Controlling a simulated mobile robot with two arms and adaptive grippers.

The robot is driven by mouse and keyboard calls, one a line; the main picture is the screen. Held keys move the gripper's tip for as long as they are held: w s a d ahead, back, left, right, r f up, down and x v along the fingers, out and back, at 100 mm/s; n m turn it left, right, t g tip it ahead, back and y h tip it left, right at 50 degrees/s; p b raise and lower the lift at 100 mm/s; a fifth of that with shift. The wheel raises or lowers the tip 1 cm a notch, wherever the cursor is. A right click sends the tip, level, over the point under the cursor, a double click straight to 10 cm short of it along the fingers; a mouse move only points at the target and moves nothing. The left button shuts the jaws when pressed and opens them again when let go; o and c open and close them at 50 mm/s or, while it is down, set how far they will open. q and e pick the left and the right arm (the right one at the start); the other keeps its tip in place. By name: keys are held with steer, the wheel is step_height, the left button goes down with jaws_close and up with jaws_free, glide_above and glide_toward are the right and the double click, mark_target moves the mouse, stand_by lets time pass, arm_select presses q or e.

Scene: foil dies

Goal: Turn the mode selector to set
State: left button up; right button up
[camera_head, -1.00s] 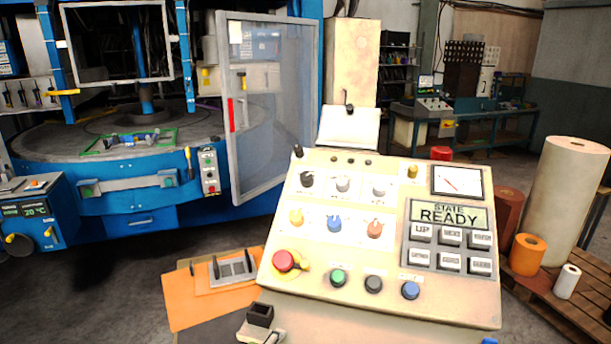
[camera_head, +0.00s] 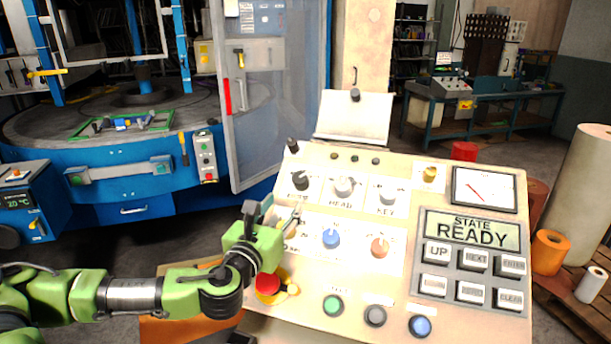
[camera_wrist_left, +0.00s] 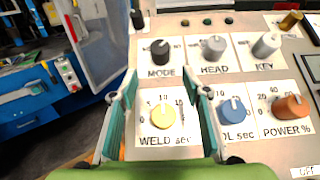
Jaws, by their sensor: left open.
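The mode selector is a black knob (camera_head: 300,181) at the upper left of the slanted cream control panel (camera_head: 262,322). In the left wrist view the black knob (camera_wrist_left: 161,52) sits above the printed word MODE, with a white mark on top. My left gripper (camera_head: 297,213) is over the left part of the panel, just below the knob in the picture. In the left wrist view its two fingers (camera_wrist_left: 168,92) are spread, with the yellow weld knob (camera_wrist_left: 163,115) seen between them. The fingers hold nothing. The selector's position labels are too small to read. My right gripper is not seen.
The grey head knob (camera_head: 343,187) and key switch (camera_head: 388,196) stand right of the selector. A blue knob (camera_head: 331,237), an orange knob (camera_head: 379,247) and a red emergency button (camera_head: 268,286) are close by. The display (camera_head: 472,229) reads STATE READY. A glass door (camera_head: 275,100) stands behind.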

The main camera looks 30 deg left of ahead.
mark_target(298, 182)
arm_select(q)
steer(key=shift+w+a+r, duration=0.1)
steer(key=shift+w+r, duration=0.1)
steer(key=shift+r, duration=0.2)
steer(key=shift+w+a+r+p, duration=0.1)
steer(key=shift+w+r+p, duration=0.45)
steer(key=shift+p, duration=0.15)
steer(key=x, duration=0.3)
steer(key=shift+w+f+p, duration=0.25)
steer(key=shift+w+p, duration=0.15)
steer(key=p+x, duration=0.1)
steer(key=x, duration=0.3)
steer(key=shift+w+a+f, duration=0.1)
steer(key=shift+w+a, duration=0.05)
steer(key=shift+w, duration=0.4)
steer(key=shift+w+a+f, duration=0.1)
steer(key=shift+w+f, duration=0.05)
steer(key=shift+w, duration=0.2)
steer(key=shift+c, duration=0.7)
steer(key=shift+s, duration=0.1)
steer(key=c, duration=1)
steer(key=shift+o, duration=0.2)
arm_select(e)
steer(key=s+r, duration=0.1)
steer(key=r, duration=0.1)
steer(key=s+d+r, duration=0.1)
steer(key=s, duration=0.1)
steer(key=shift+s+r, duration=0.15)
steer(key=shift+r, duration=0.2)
